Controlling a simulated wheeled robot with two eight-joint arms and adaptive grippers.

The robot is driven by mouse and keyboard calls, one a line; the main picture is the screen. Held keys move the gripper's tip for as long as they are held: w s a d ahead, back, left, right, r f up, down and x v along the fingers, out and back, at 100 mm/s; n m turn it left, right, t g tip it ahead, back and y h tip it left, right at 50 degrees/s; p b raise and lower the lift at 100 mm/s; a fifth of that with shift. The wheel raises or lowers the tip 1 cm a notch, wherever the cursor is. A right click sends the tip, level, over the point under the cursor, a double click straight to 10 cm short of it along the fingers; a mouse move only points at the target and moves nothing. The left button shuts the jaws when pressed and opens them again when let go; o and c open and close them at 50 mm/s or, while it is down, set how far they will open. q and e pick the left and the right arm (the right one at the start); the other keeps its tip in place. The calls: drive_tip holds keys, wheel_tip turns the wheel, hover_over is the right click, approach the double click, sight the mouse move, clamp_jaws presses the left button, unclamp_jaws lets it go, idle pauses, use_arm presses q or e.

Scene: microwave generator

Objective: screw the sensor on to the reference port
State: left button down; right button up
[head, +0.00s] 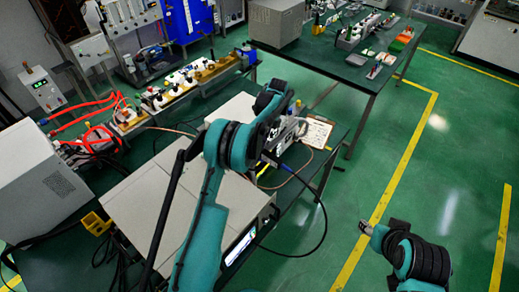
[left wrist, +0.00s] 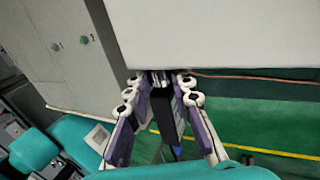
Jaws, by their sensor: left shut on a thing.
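My left gripper (left wrist: 161,82) is shut on a dark, slim block, taken to be the sensor (left wrist: 168,112), in the left wrist view. Its fingertips are close under the edge of a large pale box. Small metallic detail shows at the tips, but I cannot tell whether it is the reference port or whether the sensor touches it. In the head view my left arm hides the left gripper and the sensor. My right gripper (head: 366,227) is at the lower right of the head view, over the floor and away from the bench; its finger opening is unclear.
Pale instrument boxes (head: 165,205) cover the near bench. A black cable (head: 325,215) loops off its right side. A clipboard (head: 318,132) lies beyond my left arm. A bench with red hoses (head: 85,108) is at left. Green floor (head: 440,150) is clear at right.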

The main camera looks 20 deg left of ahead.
idle(0.4)
use_arm(q)
drive_tip(key=c, duration=1.3)
unclamp_jaws()
drive_tip(key=shift+w+v, duration=0.1)
drive_tip(key=shift+v, duration=2.9)
drive_tip(key=shift+w+v, duration=0.15)
drive_tip(key=shift+v, duration=2.8)
drive_tip(key=shift+d+f, duration=0.1)
drive_tip(key=shift+d, duration=0.05)
